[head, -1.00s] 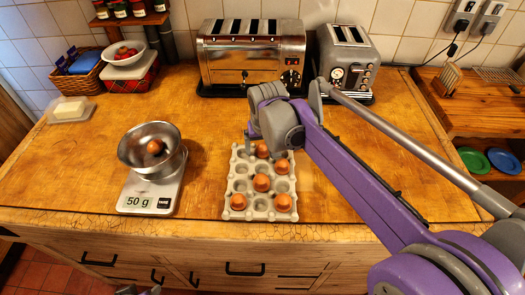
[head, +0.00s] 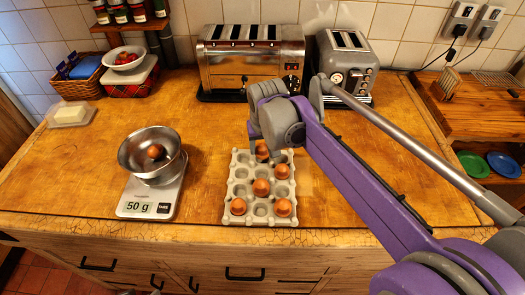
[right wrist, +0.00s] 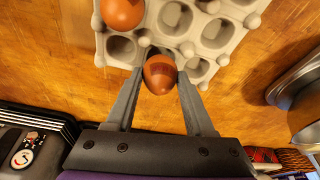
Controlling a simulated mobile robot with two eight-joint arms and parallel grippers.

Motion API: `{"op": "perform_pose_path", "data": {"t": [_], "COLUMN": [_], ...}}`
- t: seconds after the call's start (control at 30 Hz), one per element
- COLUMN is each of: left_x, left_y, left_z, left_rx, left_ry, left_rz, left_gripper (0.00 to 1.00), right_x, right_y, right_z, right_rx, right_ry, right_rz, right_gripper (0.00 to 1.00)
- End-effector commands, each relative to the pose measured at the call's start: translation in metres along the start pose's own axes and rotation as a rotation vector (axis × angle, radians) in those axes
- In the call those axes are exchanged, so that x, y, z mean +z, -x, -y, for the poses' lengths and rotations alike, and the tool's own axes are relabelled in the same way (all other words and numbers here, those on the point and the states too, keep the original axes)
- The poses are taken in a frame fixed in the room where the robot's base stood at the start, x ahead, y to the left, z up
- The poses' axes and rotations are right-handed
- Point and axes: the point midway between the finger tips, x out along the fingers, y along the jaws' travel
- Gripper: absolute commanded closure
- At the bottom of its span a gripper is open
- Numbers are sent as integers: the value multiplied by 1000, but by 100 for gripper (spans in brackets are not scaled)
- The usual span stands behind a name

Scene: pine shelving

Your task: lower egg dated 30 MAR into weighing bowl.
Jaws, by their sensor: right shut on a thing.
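My right gripper (head: 258,136) is shut on a brown egg (right wrist: 160,75), seen between its two fingers in the right wrist view. In the head view that egg (head: 262,152) shows just under the gripper, at the back edge of the grey egg tray (head: 240,172). No date is legible on it. The steel weighing bowl (head: 135,150) stands on a white scale (head: 150,196) to the left of the tray and has one brown egg (head: 155,152) in it. The scale reads 50 g. My left gripper is not in view.
Several other eggs, one in the middle (head: 261,187), sit in the tray. A large toaster (head: 250,65) and a smaller grey toaster (head: 346,65) stand behind. A butter dish (head: 70,114) is at far left. The worktop between bowl and tray is clear.

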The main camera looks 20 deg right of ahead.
Motion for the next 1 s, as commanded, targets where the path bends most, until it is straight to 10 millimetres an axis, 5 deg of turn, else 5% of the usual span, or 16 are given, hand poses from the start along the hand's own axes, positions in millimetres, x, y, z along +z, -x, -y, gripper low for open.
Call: {"op": "perform_pose_path", "data": {"t": [0.2,0.47,1.0], "left_x": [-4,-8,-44], "left_y": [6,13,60], "left_z": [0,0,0], "left_rx": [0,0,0], "left_ry": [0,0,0], "left_rz": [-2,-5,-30], "left_gripper": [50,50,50], "right_x": [-13,-22,-41], "right_y": [46,79,126], "right_z": [0,5,93], "right_rx": [0,-1,-2], "right_ry": [0,2,5], "right_rz": [0,0,-3], "right_gripper": [65,65,65]}}
